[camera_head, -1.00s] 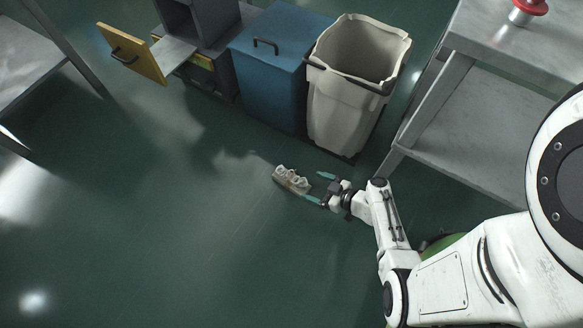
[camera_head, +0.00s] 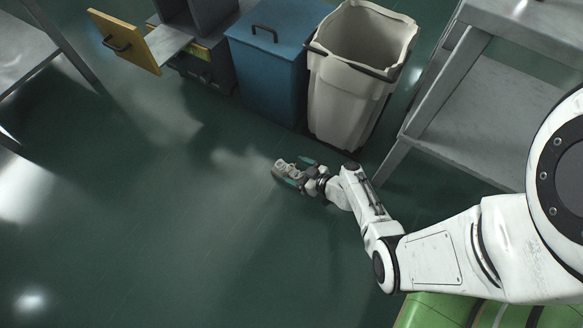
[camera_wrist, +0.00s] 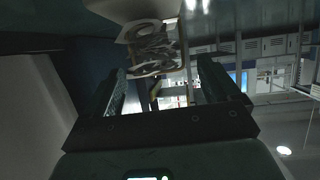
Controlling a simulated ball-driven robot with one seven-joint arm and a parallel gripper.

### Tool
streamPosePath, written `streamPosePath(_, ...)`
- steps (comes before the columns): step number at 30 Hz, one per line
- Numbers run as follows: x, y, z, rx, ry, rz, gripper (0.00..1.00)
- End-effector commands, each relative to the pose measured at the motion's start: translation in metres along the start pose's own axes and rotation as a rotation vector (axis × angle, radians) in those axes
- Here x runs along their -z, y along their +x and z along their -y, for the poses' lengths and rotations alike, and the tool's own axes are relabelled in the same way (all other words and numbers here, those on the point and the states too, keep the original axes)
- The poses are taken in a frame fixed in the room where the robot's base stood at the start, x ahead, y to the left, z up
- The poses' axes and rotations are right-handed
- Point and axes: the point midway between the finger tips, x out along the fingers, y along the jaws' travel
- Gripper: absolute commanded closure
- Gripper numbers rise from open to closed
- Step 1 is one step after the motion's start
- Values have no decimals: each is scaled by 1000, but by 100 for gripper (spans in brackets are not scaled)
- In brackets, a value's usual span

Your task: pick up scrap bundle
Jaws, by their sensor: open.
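The scrap bundle (camera_head: 287,167) is a small pale grey, strapped lump low over the dark green floor, below the cream bin in the head view. My gripper (camera_head: 297,172) is right at it, with its teal fingers reaching along its sides. In the wrist view the scrap bundle (camera_wrist: 157,50) shows as a stack of grey rings and flat pieces. It sits ahead of and between the tips of my open gripper (camera_wrist: 160,75). I cannot tell whether either finger touches it.
A cream open bin (camera_head: 350,90) and a blue lidded bin (camera_head: 270,70) stand just behind. A grey cabinet with an open yellow-fronted drawer (camera_head: 125,42) is at the upper left. A metal table (camera_head: 480,110) stands at the right. The floor (camera_head: 150,240) at left and front is clear.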

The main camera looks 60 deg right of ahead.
Motion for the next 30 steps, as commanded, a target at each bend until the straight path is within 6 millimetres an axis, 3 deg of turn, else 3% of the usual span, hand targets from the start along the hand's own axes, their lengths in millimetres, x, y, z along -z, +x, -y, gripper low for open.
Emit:
streamPosePath(10, 0, 8, 0, 0, 1, 0, 12)
streamPosePath(27, 0, 7, 0, 0, 1, 0, 66)
streamPosePath(30, 0, 8, 0, 0, 1, 0, 72)
